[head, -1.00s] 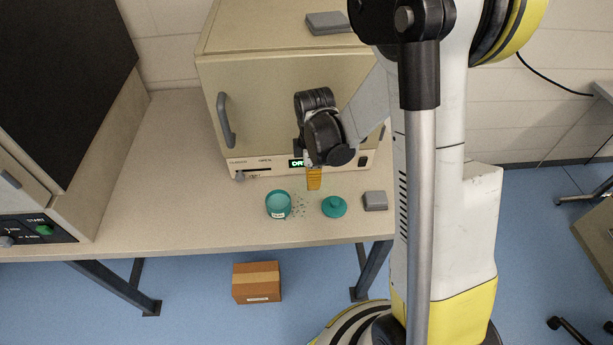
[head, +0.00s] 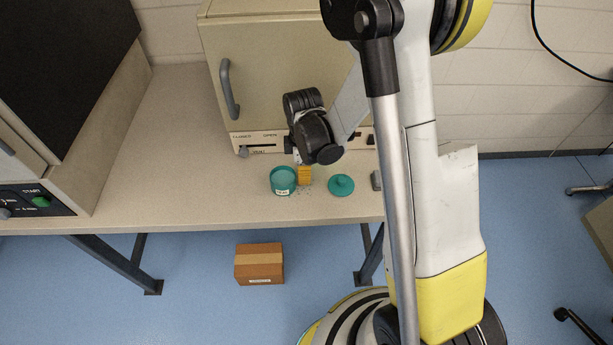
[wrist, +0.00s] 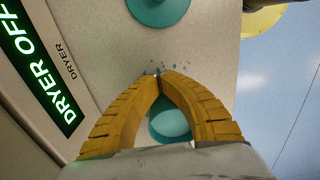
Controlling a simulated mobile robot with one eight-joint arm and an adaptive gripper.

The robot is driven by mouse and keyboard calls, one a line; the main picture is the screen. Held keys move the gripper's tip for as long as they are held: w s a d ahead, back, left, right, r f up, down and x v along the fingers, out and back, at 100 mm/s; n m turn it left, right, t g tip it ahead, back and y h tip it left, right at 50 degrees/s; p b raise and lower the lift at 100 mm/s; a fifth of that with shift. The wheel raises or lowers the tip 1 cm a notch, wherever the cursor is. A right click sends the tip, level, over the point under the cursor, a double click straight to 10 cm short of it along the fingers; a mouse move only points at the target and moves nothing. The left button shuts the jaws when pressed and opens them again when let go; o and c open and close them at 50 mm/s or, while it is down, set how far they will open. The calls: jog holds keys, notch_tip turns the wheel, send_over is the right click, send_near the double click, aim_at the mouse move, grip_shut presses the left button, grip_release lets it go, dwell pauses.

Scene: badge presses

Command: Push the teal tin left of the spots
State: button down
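The teal tin (head: 283,182) stands upright on the bench, open at the top, with a pale label on its front. Dark spots (head: 301,191) lie just right of it, partly hidden by my gripper; they also show at the fingertips in the wrist view (wrist: 170,67). My gripper (head: 305,183) points down with its yellow fingertips together and nothing between them. It is close to the tin's right side; I cannot tell if they touch. In the wrist view the tin (wrist: 168,122) shows through the gap behind the joined tips (wrist: 161,76).
A teal knobbed lid (head: 341,185) lies right of the spots, with a grey block (head: 376,181) beyond it. The beige dryer (head: 285,90) stands close behind. The bench (head: 180,180) is clear left of the tin. Its front edge is near.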

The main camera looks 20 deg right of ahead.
aim_at(248, 185)
jog(key=w+a, duration=0.1)
jog(key=a, duration=0.4)
jog(key=w+a, duration=0.2)
jog(key=a, duration=0.3)
jog(key=w+a+b, duration=0.1)
jog(key=w+a, duration=0.1)
jog(key=a, duration=0.3)
jog(key=shift+a, duration=0.2)
jog(key=shift+d, duration=0.1)
